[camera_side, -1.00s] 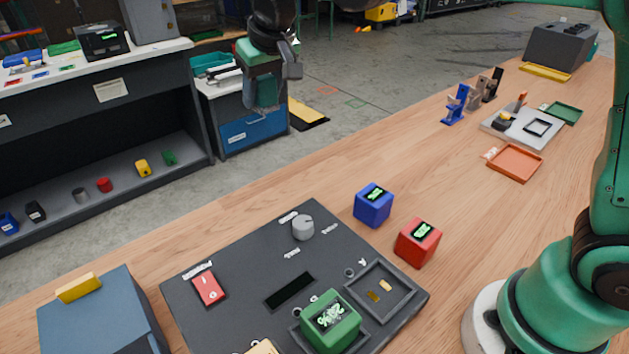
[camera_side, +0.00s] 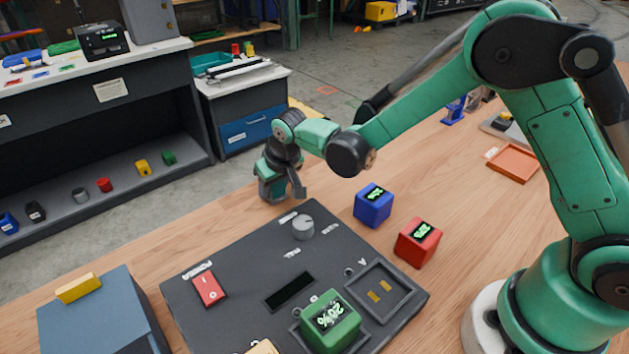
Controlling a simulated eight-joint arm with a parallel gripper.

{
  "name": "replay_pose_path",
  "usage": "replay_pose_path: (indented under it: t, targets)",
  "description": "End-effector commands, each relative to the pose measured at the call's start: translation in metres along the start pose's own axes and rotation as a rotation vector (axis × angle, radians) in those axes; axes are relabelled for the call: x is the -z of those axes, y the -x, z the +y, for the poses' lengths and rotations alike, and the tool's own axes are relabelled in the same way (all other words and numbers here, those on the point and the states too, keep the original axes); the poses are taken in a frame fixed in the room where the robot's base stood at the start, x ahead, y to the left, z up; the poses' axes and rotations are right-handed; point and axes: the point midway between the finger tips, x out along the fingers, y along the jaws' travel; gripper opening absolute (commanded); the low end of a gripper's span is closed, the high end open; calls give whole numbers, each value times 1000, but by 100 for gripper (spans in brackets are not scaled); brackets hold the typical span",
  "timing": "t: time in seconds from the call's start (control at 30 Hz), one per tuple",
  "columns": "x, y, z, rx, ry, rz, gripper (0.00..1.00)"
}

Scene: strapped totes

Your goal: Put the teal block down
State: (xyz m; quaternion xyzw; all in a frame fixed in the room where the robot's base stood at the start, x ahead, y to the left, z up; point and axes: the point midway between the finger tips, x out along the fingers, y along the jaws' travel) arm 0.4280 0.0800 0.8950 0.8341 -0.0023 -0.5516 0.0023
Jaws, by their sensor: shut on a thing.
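My gripper (camera_side: 283,190) points down just above or at the far edge of the wooden table, behind the dark panel. It is shut on the teal block (camera_side: 270,188), which shows only as a small teal patch at the jaws. The jaws and my wrist hide most of the block. I cannot tell whether the block touches the table top.
A dark panel (camera_side: 240,252) with a grey knob (camera_side: 303,227) and red switch (camera_side: 209,289) lies in front of my gripper. A green block (camera_side: 331,325) sits on it. A blue block (camera_side: 373,206) and a red block (camera_side: 418,243) stand to the right.

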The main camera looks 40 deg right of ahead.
Motion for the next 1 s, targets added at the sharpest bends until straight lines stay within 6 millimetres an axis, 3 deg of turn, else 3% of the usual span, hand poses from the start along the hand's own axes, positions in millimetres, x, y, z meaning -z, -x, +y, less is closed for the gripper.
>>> replay_pose_path:
  t: [0.37,0.4,0.5,0.83,1.0]
  targets:
    - [-2,-4,0,0,0,0,0]
    - [-2,-4,0,0,0,0,52]
    - [-2,-4,0,0,0,0,75]
    - [-1,-2,0,0,0,0,75]
    - [0,13,0,0,1,0,75]
